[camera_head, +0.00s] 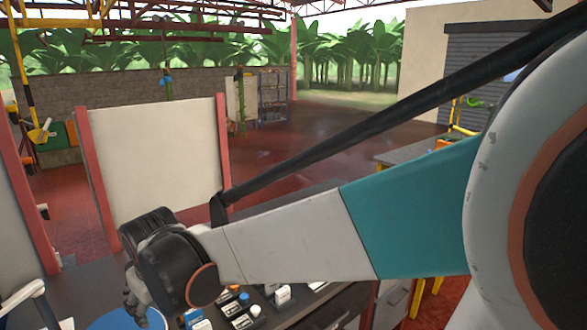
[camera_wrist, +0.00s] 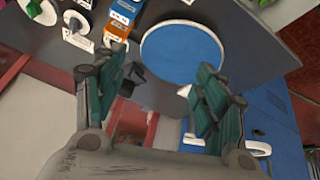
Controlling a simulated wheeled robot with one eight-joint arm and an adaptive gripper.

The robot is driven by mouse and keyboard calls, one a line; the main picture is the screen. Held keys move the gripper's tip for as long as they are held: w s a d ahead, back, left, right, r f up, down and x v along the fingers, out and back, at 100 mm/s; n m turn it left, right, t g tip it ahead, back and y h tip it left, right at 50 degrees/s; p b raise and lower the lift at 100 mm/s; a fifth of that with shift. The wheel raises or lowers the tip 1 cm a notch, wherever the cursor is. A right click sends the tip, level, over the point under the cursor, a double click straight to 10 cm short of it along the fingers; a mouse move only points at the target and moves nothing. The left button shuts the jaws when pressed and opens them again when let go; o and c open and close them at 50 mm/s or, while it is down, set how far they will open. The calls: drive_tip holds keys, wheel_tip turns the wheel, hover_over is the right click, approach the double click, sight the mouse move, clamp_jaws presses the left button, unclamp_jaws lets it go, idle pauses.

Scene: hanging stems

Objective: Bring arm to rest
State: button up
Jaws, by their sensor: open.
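My gripper (camera_wrist: 160,72) is open and empty in the wrist view, with its two teal-padded fingers spread apart. A round blue disc (camera_wrist: 182,52) with a pale rim shows beyond and between the fingers. In the head view my arm reaches from the right edge to the lower left, its wrist over a dark work surface (camera_head: 80,282). The gripper end shows there only in part, low at the left, above the blue disc (camera_head: 112,321). Its fingers are mostly hidden behind the wrist. Nothing is held.
Several small boxes and bottles (camera_head: 240,310) stand on the dark surface, under and beside my forearm. A pale panel (camera_head: 155,150) with red posts rises behind it. A table (camera_head: 412,152) stands at the right. Open red floor (camera_head: 300,140) lies further back.

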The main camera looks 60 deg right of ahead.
drive_tip(key=s+a+t+b, duration=0.1)
drive_tip(key=s+a, duration=0.1)
drive_tip(key=s, duration=0.4)
drive_tip(key=s+a+t+y+b, duration=0.1)
drive_tip(key=s+a, duration=0.2)
drive_tip(key=s, duration=0.4)
drive_tip(key=shift+a, duration=0.25)
